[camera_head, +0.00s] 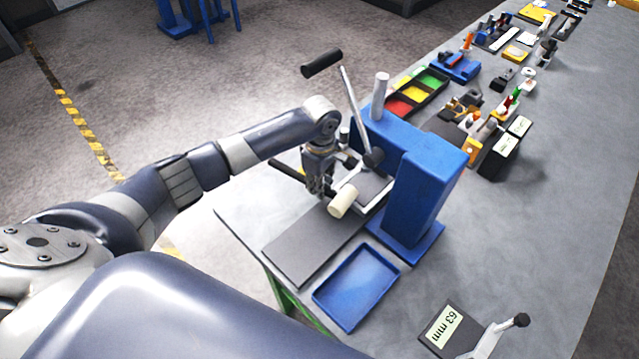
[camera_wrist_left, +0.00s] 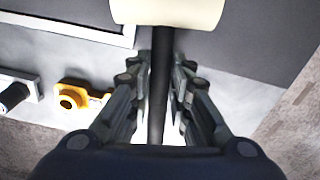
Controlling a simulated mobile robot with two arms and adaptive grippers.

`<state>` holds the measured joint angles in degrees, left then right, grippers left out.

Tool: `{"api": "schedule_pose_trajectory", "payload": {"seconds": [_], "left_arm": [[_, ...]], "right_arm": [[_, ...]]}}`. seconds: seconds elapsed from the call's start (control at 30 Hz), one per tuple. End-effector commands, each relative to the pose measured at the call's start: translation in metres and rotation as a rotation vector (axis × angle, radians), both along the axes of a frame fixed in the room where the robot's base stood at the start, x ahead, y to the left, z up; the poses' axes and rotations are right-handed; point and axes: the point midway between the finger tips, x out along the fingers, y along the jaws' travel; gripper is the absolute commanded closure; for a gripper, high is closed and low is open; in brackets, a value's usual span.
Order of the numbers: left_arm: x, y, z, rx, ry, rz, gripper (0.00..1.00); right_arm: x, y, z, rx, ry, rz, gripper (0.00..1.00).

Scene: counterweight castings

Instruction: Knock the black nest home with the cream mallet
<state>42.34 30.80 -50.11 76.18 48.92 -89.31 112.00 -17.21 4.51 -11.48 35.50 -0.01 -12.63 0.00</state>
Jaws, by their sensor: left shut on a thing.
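The cream mallet has a pale cylindrical head (camera_head: 343,200) and a black handle (camera_head: 288,172). My left gripper (camera_head: 320,186) is shut on the handle, with the head out to its right, in front of the press. In the left wrist view the head (camera_wrist_left: 168,10) is at the top edge and the handle (camera_wrist_left: 157,85) runs between the fingers of the left gripper (camera_wrist_left: 160,75). What looks like the black nest (camera_head: 372,188) is a dark block in a pale frame at the press foot, partly hidden behind the mallet. I cannot tell whether it is fully seated. My right gripper is not in view.
The blue press (camera_head: 425,190) with its raised lever (camera_head: 322,63) stands close behind the mallet. A dark mat (camera_head: 312,243) and an empty blue tray (camera_head: 356,287) lie in front. Colored bins (camera_head: 415,92) stand behind.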

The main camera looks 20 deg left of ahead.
Motion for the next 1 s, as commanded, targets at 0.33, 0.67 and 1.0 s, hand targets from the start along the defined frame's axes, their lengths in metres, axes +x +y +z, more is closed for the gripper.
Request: {"api": "schedule_pose_trajectory", "payload": {"seconds": [0.33, 0.67, 1.0], "left_arm": [[-0.011, 0.004, 0.015, -0.002, -0.003, -0.001, 1.00], [-0.026, 0.009, 0.029, -0.001, -0.003, 0.000, 1.00], [-0.027, 0.010, 0.032, -0.001, -0.003, 0.000, 1.00]], "right_arm": [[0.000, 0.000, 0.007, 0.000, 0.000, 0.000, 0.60], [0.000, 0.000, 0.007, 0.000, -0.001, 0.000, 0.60], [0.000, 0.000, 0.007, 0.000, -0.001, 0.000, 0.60]]}}
